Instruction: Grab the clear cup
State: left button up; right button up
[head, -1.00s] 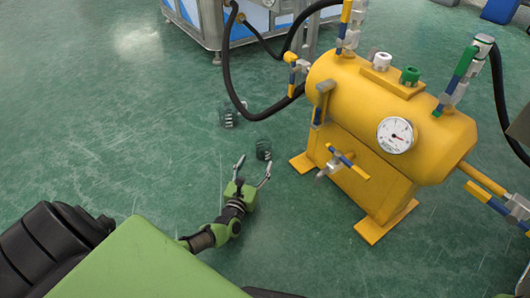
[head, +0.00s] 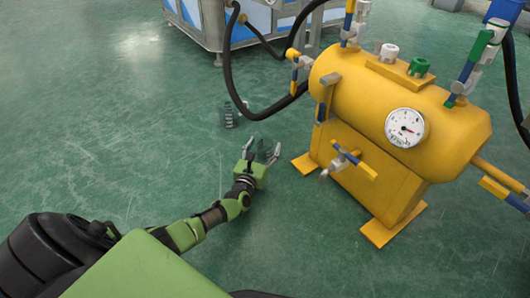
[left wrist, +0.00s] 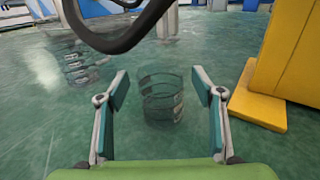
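A clear cup (left wrist: 161,98) with dark markings stands upright on the green floor, between the open fingers in the left wrist view. It also shows in the head view (head: 264,153), partly hidden by the gripper. My left gripper (left wrist: 160,98) is open, with one finger on each side of the cup and a gap on both sides. It also shows in the head view (head: 262,149). A second clear cup (head: 230,115) stands farther back and to the left, and in the left wrist view (left wrist: 80,68) too. My right gripper is not in view.
A yellow tank (head: 400,115) with a gauge, valves and foot plates stands close to the right of the near cup. A black hose (head: 228,65) hangs above the cups. A grey and blue machine (head: 215,22) stands behind. The floor to the left is clear.

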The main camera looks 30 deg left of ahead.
pick_arm(q)
jog(key=c, duration=1)
